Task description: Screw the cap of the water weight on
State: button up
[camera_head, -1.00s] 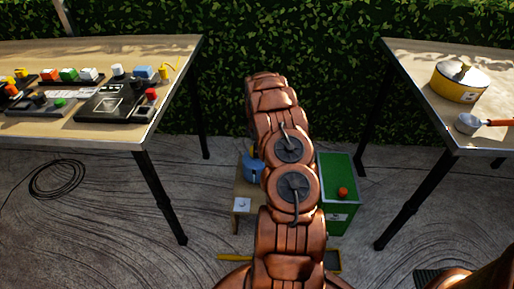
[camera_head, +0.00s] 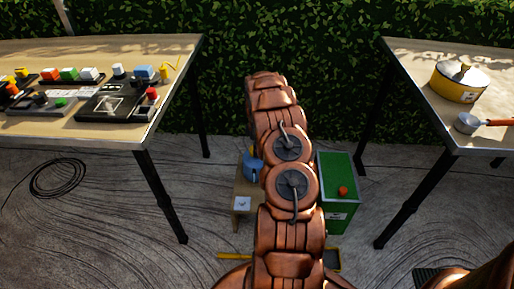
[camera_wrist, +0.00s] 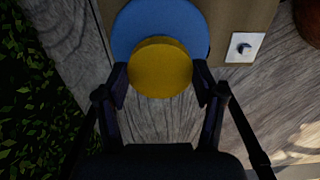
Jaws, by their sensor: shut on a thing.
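The water weight (camera_wrist: 160,22) is a blue round body in the wrist view, standing on a low wooden stand. Its yellow cap (camera_wrist: 160,68) is a round disc that overlaps the near part of the blue body in this view. My gripper (camera_wrist: 160,78) has one dark finger on each side of the cap and is shut on it. Whether the cap is seated on the thread is hidden. In the head view, the blue weight (camera_head: 253,168) shows just left of my arm, which hides my gripper and most of the cap.
The low stand (camera_head: 245,190) carries a white plate with a dark knob (camera_wrist: 244,47). A green box (camera_head: 338,180) with an orange knob stands right of my arm. Tables stand left (camera_head: 60,125) and right (camera_head: 400,65). A cable coil (camera_head: 58,178) lies on the floor.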

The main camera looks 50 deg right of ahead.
jog(key=shift+f, duration=0.55)
dwell(0.9)
jog(key=o, duration=0.9)
jog(key=shift+o, duration=0.9)
jog(key=shift+r+p, duration=1)
jog(key=shift+r, duration=1.95)
